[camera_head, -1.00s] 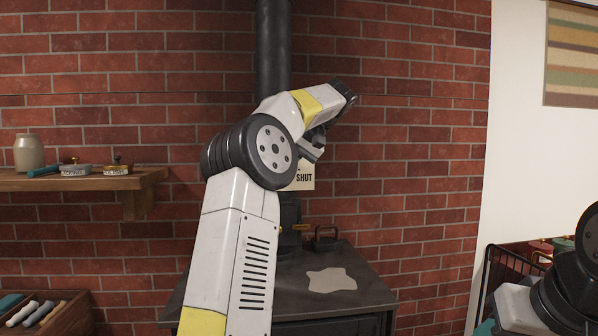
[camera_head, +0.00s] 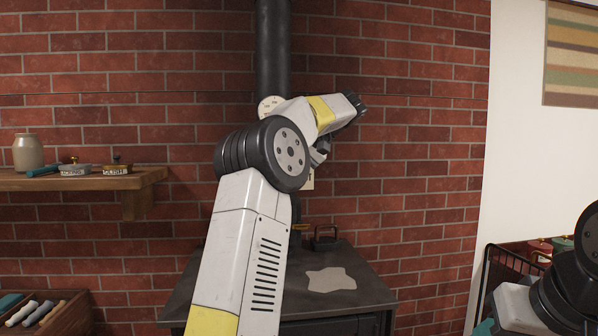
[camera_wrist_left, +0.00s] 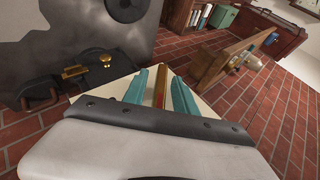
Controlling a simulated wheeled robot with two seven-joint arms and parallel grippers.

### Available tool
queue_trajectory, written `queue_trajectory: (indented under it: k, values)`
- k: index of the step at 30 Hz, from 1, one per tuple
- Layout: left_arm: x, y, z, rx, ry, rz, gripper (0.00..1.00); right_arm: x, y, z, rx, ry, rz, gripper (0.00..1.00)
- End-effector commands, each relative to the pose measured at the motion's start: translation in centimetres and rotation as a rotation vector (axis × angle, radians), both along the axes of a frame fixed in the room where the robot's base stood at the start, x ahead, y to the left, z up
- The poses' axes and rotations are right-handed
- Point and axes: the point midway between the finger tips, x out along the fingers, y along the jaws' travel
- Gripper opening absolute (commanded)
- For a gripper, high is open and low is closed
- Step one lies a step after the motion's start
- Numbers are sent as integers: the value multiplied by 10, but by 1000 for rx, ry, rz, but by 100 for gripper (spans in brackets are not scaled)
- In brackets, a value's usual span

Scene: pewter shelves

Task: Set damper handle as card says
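A pale card (camera_head: 309,183) on the pipe is mostly hidden behind my left arm.
A wooden shelf (camera_head: 80,181) at left holds a jar (camera_head: 28,153) and small labelled tins. A wire basket (camera_head: 500,262) stands at right.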

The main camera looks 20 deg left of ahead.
Motion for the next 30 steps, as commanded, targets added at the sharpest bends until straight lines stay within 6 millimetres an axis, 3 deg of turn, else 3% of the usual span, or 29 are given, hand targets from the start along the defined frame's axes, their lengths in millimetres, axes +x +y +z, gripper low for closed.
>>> queue_trajectory:
  k: [11,20,30]
  values:
    - [0,-4,3,0,-1,-2,35,0,0,0,0,0,0,43]
    - [-2,-43,35,-2,-4,-5,35,0,0,0,0,0,0,43]
    - [-4,-59,51,0,0,0,35,0,0,0,0,0,0,43]
